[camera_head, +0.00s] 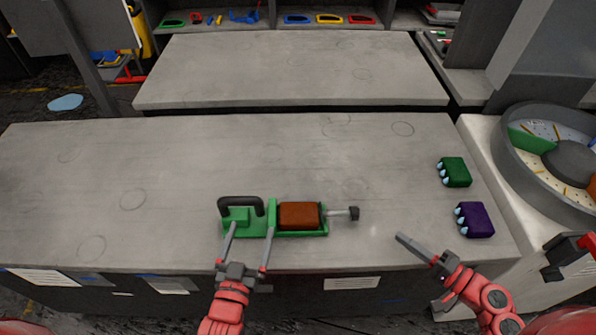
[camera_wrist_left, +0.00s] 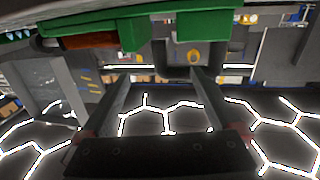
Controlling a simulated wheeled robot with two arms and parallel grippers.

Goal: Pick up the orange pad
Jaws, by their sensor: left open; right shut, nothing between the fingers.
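The orange pad (camera_head: 299,215) is a brownish-orange block in a green clamp-like holder (camera_head: 262,232) on the near grey table. The holder has a dark grey handle on its left and a screw with a dark knob on its right. The pad also shows in the left wrist view (camera_wrist_left: 90,41), at the upper left. My left gripper (camera_head: 252,230) is open at the holder's front left side, left of the pad. Its fingers are apart with no object held; contact with the holder is unclear. My right gripper (camera_head: 402,239) is shut and empty, right of the holder.
A green block (camera_head: 455,172) and a purple block (camera_head: 475,220) with pale blue knobs lie at the table's right end. The near table (camera_head: 150,160) is clear on the left. A second table (camera_head: 290,65) stands behind. A round bin (camera_head: 525,165) is at far right.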

